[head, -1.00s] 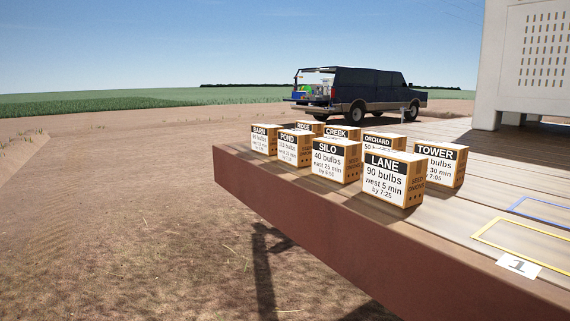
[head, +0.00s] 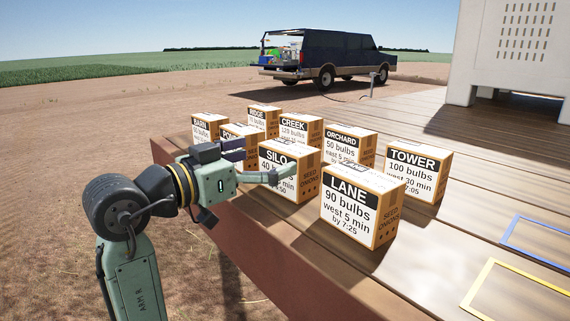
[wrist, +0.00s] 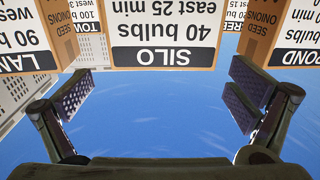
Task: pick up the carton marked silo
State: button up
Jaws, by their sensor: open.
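The carton marked SILO (head: 308,178) is a brown box with a white label and black name band. It stands on the wooden deck behind the LANE carton. In the wrist view the SILO carton (wrist: 165,30) appears upside down, straight ahead between the fingers. My gripper (head: 268,160) is open and empty at the near side of the SILO carton, its fingers level with the label. It hides part of the SILO label and the POND carton. In the wrist view my gripper (wrist: 160,105) shows both fingers wide apart. I cannot tell whether they touch the carton.
The LANE carton (head: 350,208) stands close at the right front, the POND carton (head: 236,131) close at the left. The CREEK (head: 300,128), ORCHARD (head: 345,146) and TOWER (head: 416,172) cartons stand behind. The deck (head: 450,235) is clear at right, with yellow and blue outlines.

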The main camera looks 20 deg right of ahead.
aim_at(276, 149)
jog(key=p+x, duration=0.2)
jog(key=x, duration=0.4)
jog(key=shift+w+d+r, duration=0.15)
jog(key=shift+w, duration=0.1)
jog(key=c, duration=1.2)
jog(key=shift+c, duration=0.6)
jog(key=shift+r, duration=0.15)
